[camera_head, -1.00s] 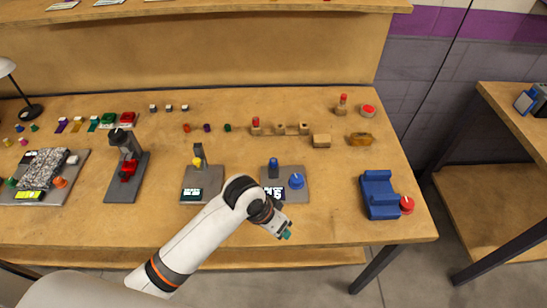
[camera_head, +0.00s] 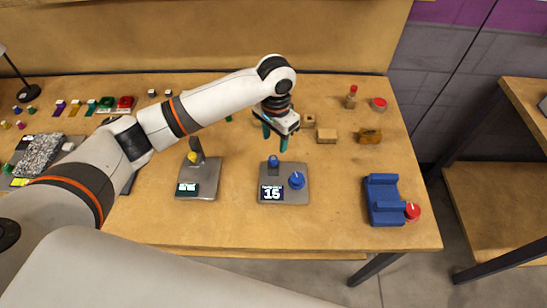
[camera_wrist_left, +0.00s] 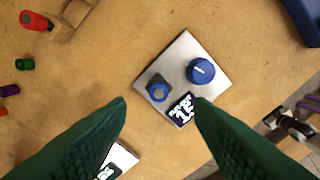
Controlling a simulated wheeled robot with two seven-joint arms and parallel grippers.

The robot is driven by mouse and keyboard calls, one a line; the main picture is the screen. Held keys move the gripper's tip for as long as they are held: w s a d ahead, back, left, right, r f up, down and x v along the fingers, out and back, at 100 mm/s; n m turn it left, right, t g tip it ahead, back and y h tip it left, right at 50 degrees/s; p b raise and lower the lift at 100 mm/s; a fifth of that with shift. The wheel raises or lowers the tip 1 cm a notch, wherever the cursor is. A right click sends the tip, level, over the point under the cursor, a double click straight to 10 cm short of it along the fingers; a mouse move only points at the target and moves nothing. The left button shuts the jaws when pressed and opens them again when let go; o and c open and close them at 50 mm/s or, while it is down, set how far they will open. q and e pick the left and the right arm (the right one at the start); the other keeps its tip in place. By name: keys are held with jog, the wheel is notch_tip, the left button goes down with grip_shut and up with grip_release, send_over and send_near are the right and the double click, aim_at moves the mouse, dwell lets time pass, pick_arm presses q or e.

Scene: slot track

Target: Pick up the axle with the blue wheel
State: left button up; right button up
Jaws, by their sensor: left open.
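I cannot clearly pick out an axle with a blue wheel. A blue round-ended piece (camera_head: 273,161) stands on a grey plate (camera_head: 264,196) beside a blue dial (camera_head: 297,181) and a display reading 15. In the left wrist view the fingers (camera_wrist_left: 160,105) spread on either side. My right gripper is not in view.
A second grey plate (camera_head: 197,190) with a yellow knob stands to the left. Green (camera_wrist_left: 25,64) and purple (camera_wrist_left: 9,90) small pieces lie on the wood.

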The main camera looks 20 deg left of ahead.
aim_at(273, 158)
pick_arm(q)
jog(key=shift+f, duration=1.2)
jog(key=f, duration=0.1)
jog(key=f+p, duration=0.1)
jog(key=f, duration=0.2)
jog(key=shift+s+a+f+p, duration=0.2)
jog(key=shift+s+a+p, duration=0.1)
jog(key=shift+f, duration=0.25)
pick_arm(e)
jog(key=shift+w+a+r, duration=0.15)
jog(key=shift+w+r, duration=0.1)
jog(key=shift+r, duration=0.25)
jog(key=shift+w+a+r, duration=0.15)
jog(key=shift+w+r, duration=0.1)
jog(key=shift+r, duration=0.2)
pick_arm(q)
jog(key=shift+c, duration=0.5)
grip_shut()
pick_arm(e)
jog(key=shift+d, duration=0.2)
